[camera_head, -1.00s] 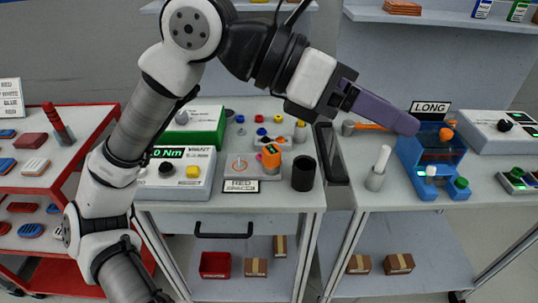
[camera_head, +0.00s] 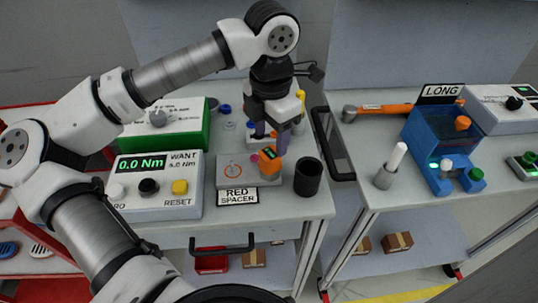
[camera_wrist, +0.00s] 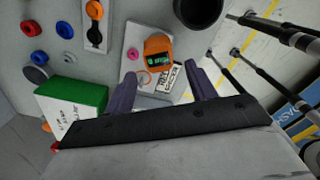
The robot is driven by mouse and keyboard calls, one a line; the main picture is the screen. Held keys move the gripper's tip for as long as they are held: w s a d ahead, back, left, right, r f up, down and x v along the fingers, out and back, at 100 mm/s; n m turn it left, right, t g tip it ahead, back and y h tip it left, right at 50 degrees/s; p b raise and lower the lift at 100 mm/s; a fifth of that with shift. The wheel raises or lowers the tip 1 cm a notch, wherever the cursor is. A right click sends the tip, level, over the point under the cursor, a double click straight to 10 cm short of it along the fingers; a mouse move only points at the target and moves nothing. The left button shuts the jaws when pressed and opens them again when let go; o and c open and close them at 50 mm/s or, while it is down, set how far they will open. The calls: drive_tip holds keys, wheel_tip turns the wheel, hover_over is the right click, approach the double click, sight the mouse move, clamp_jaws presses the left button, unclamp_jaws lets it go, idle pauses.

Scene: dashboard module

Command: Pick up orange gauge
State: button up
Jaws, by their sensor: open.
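The orange gauge (camera_head: 270,160) stands on the grey plate behind the RED SPACER label, with a small dark green-lit display on its face. It also shows in the wrist view (camera_wrist: 158,50), beyond and between my two purple fingers. My gripper (camera_head: 272,138) points down just behind the gauge in the head view. In the wrist view my gripper (camera_wrist: 160,82) has its fingers spread apart with nothing held between them. The gauge appears apart from the fingers. The gripper hides part of the table behind the gauge.
A black cup (camera_head: 308,177) stands close to the right of the gauge. The torque display box (camera_head: 152,190) is at the left, with a green-sided box (camera_head: 165,128) behind it. The grey plate (camera_head: 232,170) carries a printed ring. Small coloured knobs stand behind.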

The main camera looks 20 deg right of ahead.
sight(270, 153)
drive_tip(key=shift+w+f+p, duration=0.1)
drive_tip(key=shift+f+p, duration=1.1)
drive_tip(key=shift+f, duration=3.15)
drive_tip(key=shift+c, duration=0.4)
drive_tip(key=c, duration=0.8)
drive_tip(key=shift+c, duration=0.2)
drive_tip(key=shift+r, duration=0.2)
